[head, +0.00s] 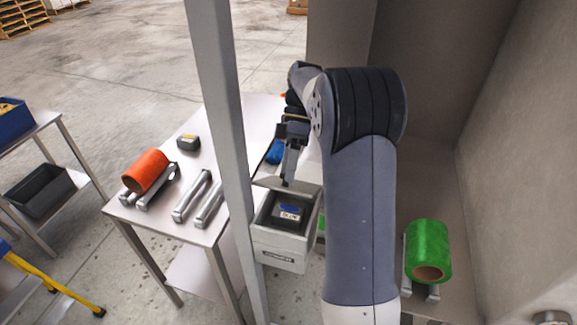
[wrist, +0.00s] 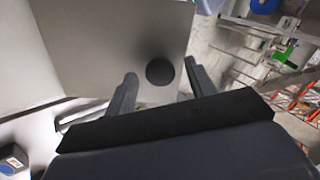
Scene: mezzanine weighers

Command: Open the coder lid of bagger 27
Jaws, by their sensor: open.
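The coder (head: 281,250) is a pale grey box beside the grey post in the head view. Its top stands open, and a dark cassette with a blue patch (head: 289,211) shows inside. A pale panel, seemingly its raised lid (head: 268,183), rises at the back edge. In the wrist view a large grey panel (wrist: 95,45), seemingly this lid, fills the upper left and bears a round black knob (wrist: 160,71). My gripper (head: 287,181) is at the lid, its fingers (wrist: 160,90) apart around the knob's line of sight. Contact cannot be told. The label on the box front is unreadable.
A grey post (head: 222,130) stands left of the coder. The table (head: 130,212) behind it holds an orange roll (head: 146,170), metal bars and a dark device (head: 188,142). A green roll (head: 428,250) sits at right beside a tall wall (head: 510,150).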

